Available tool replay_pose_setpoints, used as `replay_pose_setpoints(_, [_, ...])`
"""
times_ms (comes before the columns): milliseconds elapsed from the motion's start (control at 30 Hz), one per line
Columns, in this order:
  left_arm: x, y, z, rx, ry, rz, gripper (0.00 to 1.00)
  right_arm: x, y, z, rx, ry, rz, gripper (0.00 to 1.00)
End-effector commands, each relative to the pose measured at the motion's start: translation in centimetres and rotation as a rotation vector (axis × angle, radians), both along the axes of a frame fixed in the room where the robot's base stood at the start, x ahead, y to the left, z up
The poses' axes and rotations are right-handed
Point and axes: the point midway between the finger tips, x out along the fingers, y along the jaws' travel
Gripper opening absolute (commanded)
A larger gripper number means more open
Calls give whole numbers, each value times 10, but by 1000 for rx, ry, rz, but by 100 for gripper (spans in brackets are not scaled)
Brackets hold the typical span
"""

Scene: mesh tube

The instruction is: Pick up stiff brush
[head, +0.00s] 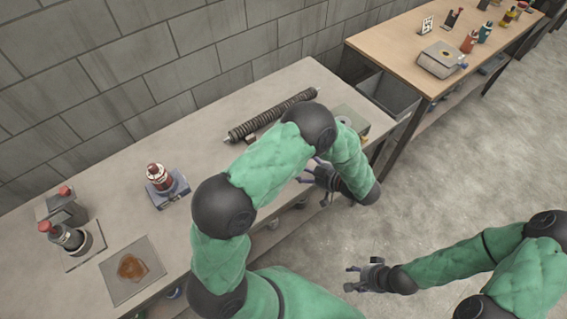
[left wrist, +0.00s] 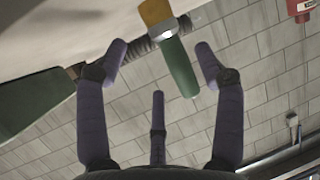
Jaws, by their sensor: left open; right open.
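A brush with a green handle (left wrist: 181,68) and yellow bristles (left wrist: 154,12) shows in the left wrist view, ahead of my left gripper (left wrist: 162,50). Its handle end lies between the spread purple fingertips in the picture. The fingers are open, and I see no contact with the brush. In the head view my left gripper (head: 318,176) is at the bench's front edge, partly behind my own arm. That arm hides most of the brush there; a small brown piece (head: 250,139) beside the tube may be its bristles. My right gripper (head: 366,275) is open and empty above the floor.
A dark ribbed tube (head: 272,115) lies along the back of the bench (head: 215,123). A grey block (head: 350,122) sits to its right. A red-capped bottle (head: 159,178) on a blue-grey stand, and a tray (head: 132,270) with a brown patch, are on the left. A second table (head: 400,45) stands at right.

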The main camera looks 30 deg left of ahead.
Motion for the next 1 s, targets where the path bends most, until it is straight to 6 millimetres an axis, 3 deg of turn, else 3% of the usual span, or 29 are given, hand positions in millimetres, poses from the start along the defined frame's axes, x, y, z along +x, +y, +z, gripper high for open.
replay_pose_setpoints(267, [2,20,-8,-1,1,1,69,0,0,-7,0,0,1,52])
replay_pose_setpoints(600, [5,61,-20,-1,1,2,69,0,0,-23,0,0,1,52])
replay_pose_setpoints(900, [6,64,-21,-1,1,-1,69,0,0,-23,0,0,1,52])
replay_pose_setpoints(1000, [6,64,-21,-1,1,-1,43,0,0,-23,0,0,1,52])
